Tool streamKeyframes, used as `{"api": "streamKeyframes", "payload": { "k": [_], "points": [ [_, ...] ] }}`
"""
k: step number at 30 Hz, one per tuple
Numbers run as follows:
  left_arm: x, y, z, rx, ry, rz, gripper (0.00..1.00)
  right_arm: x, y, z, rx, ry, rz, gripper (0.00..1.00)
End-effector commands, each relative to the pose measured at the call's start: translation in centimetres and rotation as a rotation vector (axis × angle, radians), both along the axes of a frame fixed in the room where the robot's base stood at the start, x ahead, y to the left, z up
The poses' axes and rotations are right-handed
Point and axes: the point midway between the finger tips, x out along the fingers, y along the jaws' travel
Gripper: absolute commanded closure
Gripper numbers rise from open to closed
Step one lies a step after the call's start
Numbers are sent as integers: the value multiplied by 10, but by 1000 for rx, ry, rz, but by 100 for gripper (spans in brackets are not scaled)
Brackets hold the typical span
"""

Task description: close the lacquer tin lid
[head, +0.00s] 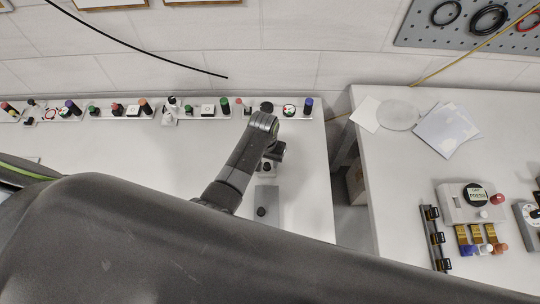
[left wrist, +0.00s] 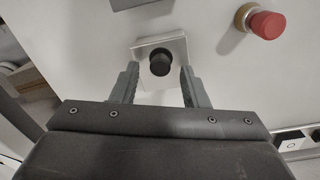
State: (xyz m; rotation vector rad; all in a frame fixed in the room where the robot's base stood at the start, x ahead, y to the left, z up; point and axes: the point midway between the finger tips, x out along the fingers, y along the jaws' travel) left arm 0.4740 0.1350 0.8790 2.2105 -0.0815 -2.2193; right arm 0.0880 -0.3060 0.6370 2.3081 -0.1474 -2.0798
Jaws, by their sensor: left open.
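A pale square plate with a round black knob (left wrist: 161,62) lies on the table, in the left wrist view's upper middle. I cannot tell for sure whether it belongs to the lacquer tin; no lid is plainly recognisable. My left gripper (left wrist: 158,82) is open, with one finger on each side of the plate and knob. Whether the fingers touch it is unclear. In the head view the left gripper (head: 270,158) points down over this knob (head: 267,167), partly hiding it. My right gripper is not in view.
A grey block with a black knob (head: 261,211) is just nearer. A red button (left wrist: 266,24) stands beside the plate. A row of small items (head: 207,110) lines the table's back. A gap separates the right table, which holds a press box (head: 455,205).

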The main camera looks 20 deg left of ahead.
Motion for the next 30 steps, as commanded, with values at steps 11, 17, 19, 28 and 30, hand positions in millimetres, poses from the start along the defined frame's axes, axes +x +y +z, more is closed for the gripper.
{"api": "streamKeyframes", "payload": {
  "k": [11,17,19,28,30],
  "points": [
    [0,0,0,0,0,0,87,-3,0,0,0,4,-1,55],
    [0,0,0,2,-5,0,100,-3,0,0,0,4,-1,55],
    [-2,-1,-2,5,-25,1,100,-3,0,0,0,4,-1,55],
    [-8,-2,-8,41,-146,-1,100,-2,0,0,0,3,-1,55],
    [-8,-2,-9,43,-148,-1,100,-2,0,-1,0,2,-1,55]
  ]
}}
